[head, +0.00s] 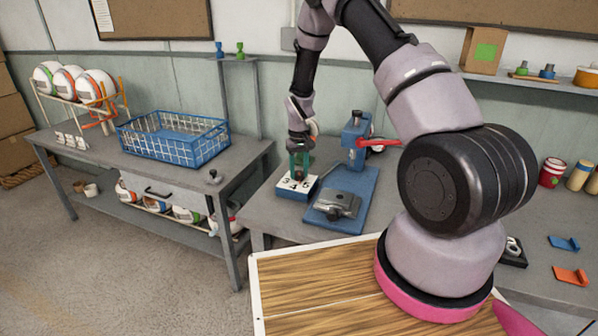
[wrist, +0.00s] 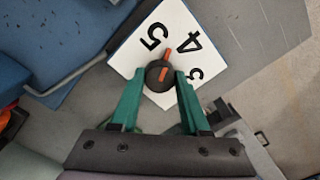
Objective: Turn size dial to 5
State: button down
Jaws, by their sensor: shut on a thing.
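The size dial plate (head: 290,186) is a white-topped blue block with printed numbers, at the left of the blue press. In the wrist view, the plate (wrist: 140,62) shows 5, 4 and a partly seen 3. The black dial knob (wrist: 158,75) carries orange marks. One orange mark stands out from the knob on the side between 5 and 4; which number it points at exactly I cannot tell. My gripper (head: 299,170), with green fingers, reaches down over the plate. In the wrist view, my gripper (wrist: 159,82) is shut on the knob, one fingertip on each side.
The blue press (head: 357,140) with a red lever stands just right of the dial, with a grey metal piece (head: 338,204) on its base. A blue wire basket (head: 172,135) and a ball rack (head: 80,90) are on the left table.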

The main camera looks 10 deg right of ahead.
aim_at(299, 173)
jog(key=n, duration=0.6)
jog(key=shift+n, duration=0.4)
dwell(0.4)
jog(key=shift+c, duration=1.9)
grip_release()
jog(key=shift+r, duration=0.1)
notch_tip(299, 173, up, 11)
jog(key=shift+f, duration=0.2)
